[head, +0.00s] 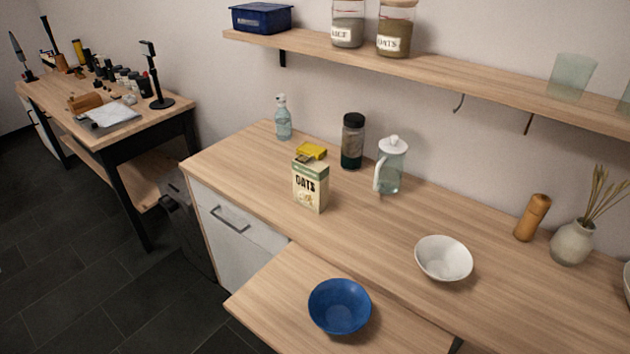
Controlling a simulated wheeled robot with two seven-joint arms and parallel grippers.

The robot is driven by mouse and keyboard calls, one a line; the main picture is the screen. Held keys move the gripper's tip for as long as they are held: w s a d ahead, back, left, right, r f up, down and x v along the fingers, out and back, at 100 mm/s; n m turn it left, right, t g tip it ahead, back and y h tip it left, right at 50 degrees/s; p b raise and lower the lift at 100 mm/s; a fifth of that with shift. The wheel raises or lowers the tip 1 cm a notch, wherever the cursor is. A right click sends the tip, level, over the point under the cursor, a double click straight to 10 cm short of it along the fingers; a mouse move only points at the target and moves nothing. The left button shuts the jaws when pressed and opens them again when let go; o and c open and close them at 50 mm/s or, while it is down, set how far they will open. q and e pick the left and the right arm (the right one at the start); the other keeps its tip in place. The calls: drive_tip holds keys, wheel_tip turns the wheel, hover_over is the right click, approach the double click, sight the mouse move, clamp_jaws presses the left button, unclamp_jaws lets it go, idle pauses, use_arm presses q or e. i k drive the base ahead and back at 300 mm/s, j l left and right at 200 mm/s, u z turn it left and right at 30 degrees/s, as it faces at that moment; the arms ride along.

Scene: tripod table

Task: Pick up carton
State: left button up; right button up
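Neither of my grippers shows in this view, so nothing of mine is seen touching the carton.
A glass pitcher (391,168), a dark-lidded jar (353,141) and a spray bottle (283,118) stand behind the carton. A white bowl (443,259) is to its right. A blue bowl (340,307) sits on a lower wooden surface (270,300) in front. A shelf (450,66) overhangs the back.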

sight(310, 176)
drive_tip(key=i+j+z, duration=0.1)
drive_tip(key=j+z, duration=0.25)
drive_tip(key=j, duration=0.35)
drive_tip(key=j+z, duration=0.4)
drive_tip(key=j, duration=0.3)
